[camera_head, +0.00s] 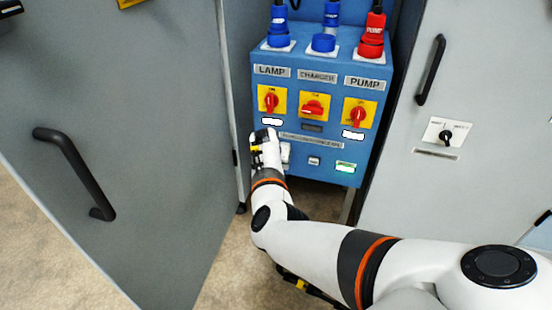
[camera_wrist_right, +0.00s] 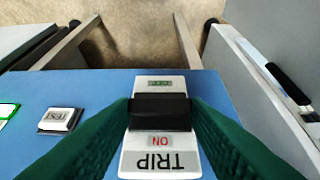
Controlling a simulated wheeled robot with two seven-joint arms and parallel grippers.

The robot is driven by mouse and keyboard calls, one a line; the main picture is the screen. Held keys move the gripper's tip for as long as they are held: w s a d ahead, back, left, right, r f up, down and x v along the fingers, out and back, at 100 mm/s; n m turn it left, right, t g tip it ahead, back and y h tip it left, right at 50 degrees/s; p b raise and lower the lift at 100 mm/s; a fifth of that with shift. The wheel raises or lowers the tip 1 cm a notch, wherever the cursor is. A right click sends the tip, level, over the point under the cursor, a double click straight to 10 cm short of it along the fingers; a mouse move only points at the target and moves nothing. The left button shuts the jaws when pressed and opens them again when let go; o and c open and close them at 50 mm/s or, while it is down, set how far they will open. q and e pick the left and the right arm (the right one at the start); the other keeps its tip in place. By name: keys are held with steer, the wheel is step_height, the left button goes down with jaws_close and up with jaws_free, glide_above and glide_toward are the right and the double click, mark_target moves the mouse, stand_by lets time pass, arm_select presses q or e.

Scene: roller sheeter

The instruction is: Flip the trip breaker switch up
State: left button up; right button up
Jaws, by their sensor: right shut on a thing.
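The trip breaker (camera_wrist_right: 160,162) is a white block on the blue panel, upside down in the right wrist view. It has a TRIP label, a red ON mark and a green mark at its far end. Its black switch lever (camera_wrist_right: 160,112) lies between the green finger pads of my right gripper (camera_wrist_right: 160,122), which is shut on it. In the head view my right gripper (camera_head: 264,142) is at the panel's lower left and hides most of the breaker. A black and yellow part, possibly my left gripper, shows under my right arm; its jaws are hidden.
The blue box (camera_head: 300,172) carries red rotary switches labelled LAMP, CHARGER and PUMP, with plugs on top. A TEST button (camera_wrist_right: 59,120) sits beside the breaker. A grey door (camera_head: 130,100) stands close on the left, and a grey cabinet (camera_head: 480,80) on the right.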

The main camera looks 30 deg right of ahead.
arm_select(q)
steer(key=shift+s+a+f+g, duration=0.25)
steer(key=shift+s+g, duration=0.15)
steer(key=shift+s, duration=0.1)
arm_select(e)
steer(key=shift+w+d+r+y, duration=0.15)
steer(key=shift+r+y, duration=0.05)
steer(key=shift+y, duration=0.2)
arm_select(q)
steer(key=shift+s, duration=0.1)
arm_select(e)
steer(key=shift+g, duration=0.3)
steer(key=o, duration=1)
steer(key=shift+r, duration=0.1)
